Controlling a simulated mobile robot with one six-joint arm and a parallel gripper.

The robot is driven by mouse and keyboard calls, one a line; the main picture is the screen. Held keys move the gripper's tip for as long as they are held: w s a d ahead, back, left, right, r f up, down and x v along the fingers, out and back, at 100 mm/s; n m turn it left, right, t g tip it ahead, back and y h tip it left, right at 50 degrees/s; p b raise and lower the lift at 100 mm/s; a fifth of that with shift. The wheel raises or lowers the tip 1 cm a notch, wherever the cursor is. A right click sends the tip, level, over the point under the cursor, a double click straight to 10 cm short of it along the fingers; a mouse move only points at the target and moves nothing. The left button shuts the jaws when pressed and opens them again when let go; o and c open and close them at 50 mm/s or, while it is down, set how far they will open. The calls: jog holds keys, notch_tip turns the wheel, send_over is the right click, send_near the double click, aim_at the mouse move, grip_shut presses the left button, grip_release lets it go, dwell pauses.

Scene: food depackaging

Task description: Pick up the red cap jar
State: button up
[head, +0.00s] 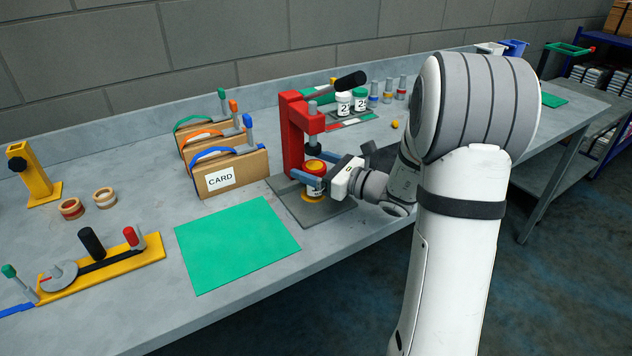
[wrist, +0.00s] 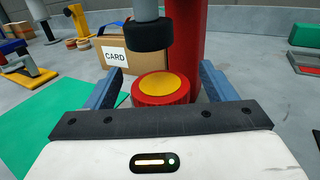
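The red cap jar (head: 316,168) stands upright on the grey base of the red press (head: 293,130). Its red cap has a yellow top, and a pale label and yellow lower part show below. In the wrist view, the cap (wrist: 160,87) sits between the two blue fingers of my gripper (wrist: 161,70). My gripper also shows at the press in the head view (head: 302,164). Its fingers are spread, one on each side of the cap, with a small gap visible on both sides. The jar's lower body is hidden in the wrist view.
The press's black ram (wrist: 147,36) hangs above and behind the cap; its lever (head: 350,82) sticks out right. Cardboard boxes (head: 231,176), one marked CARD, stand left of the press. A green mat (head: 237,244) lies clear in front. Two numbered jars (head: 343,104) stand behind.

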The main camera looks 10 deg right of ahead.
jog(key=c, duration=1.2)
jog(key=shift+r, duration=0.1)
